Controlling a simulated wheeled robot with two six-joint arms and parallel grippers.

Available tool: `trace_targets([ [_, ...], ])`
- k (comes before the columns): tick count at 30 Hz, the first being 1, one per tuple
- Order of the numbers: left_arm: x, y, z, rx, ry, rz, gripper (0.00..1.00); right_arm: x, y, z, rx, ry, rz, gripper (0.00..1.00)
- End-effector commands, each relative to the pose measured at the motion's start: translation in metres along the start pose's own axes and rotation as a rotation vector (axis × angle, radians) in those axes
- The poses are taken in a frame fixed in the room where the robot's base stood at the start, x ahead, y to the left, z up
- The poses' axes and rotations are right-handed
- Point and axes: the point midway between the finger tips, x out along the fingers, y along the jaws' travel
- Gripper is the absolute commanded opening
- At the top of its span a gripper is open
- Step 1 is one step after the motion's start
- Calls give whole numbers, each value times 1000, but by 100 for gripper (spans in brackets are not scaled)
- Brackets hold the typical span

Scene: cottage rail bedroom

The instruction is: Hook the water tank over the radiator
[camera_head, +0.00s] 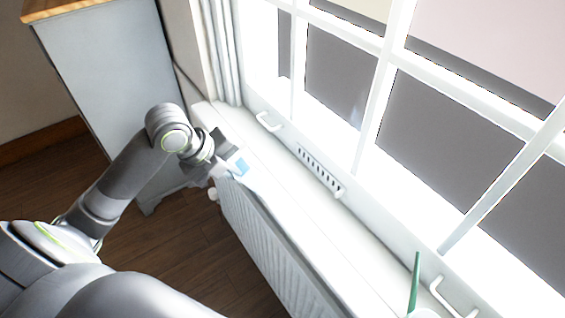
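The white ribbed radiator (262,236) stands under the window sill, seen steeply from above. My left gripper (231,166) is at the far end of the radiator, by the sill's front edge. A small pale and light-blue piece (240,167) shows at its fingertips. I cannot tell whether this is part of the water tank or of the gripper, nor whether the fingers are shut. No water tank can be clearly made out. My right gripper is not in view.
The white window sill (290,210) runs along the radiator, with a slotted vent (319,168) and white handles on the window frame. A green upright thing (414,285) stands at the near right. A grey cabinet (100,75) stands back left. Wooden floor (180,240) is clear.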

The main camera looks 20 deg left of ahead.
Motion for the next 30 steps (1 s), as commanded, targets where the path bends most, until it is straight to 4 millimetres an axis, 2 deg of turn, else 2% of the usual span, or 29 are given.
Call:
trace_targets([
  [30,-50,86,-2,-1,1,3,0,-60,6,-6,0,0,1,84],
])
